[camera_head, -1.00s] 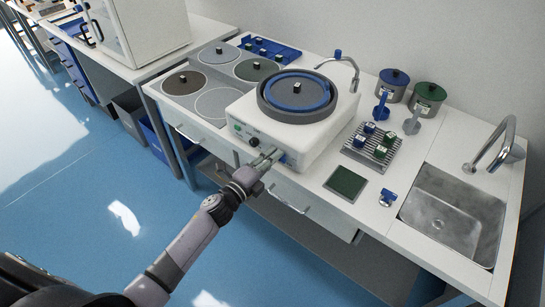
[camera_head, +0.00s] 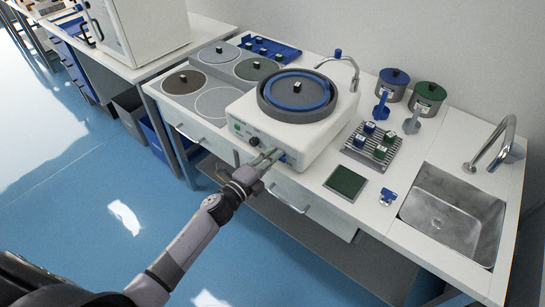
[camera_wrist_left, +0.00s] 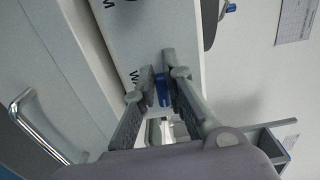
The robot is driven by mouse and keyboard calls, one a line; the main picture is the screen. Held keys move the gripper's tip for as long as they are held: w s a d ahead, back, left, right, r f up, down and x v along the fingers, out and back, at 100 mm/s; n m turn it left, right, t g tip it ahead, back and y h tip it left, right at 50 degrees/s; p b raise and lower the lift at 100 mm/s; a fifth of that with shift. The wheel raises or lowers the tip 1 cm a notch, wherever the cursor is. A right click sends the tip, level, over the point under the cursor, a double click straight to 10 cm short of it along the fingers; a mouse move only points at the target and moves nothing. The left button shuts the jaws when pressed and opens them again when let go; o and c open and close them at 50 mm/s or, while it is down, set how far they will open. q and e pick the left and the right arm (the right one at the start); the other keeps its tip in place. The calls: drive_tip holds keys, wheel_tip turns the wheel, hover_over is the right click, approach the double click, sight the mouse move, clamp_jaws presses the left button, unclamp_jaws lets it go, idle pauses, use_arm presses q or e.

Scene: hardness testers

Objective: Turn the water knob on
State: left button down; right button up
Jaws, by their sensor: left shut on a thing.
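The white polishing machine (camera_head: 290,128), with a round grey and blue platen on top, stands on the counter. Its front panel carries a black knob (camera_head: 254,142) and a blue water knob (camera_head: 284,158) to the right of it. My left gripper (camera_head: 273,157) reaches the panel at the blue knob. In the left wrist view, the blue knob (camera_wrist_left: 162,91) sits between the fingertips of the left gripper (camera_wrist_left: 161,86), which are shut on it. Lettering beginning with "WA" is partly hidden beside the fingers. My right gripper is not in view.
A drawer handle (camera_head: 292,197) lies just below and right of the gripper. A curved tap (camera_head: 342,68) rises behind the machine. A rack with several samples (camera_head: 372,149), a green pad (camera_head: 346,182) and a sink (camera_head: 452,215) are to the right. The floor in front is clear.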

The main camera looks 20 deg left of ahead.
use_arm(q)
drive_tip(key=shift+s+f, duration=0.1)
drive_tip(key=shift+f, duration=0.25)
idle(0.3)
drive_tip(key=c, duration=2)
unclamp_jaws()
drive_tip(key=o, duration=0.3)
drive_tip(key=shift+a+r, duration=0.1)
drive_tip(key=shift+r, duration=0.05)
drive_tip(key=shift+o, duration=0.2)
drive_tip(key=v, duration=1.2)
drive_tip(key=shift+r, duration=0.1)
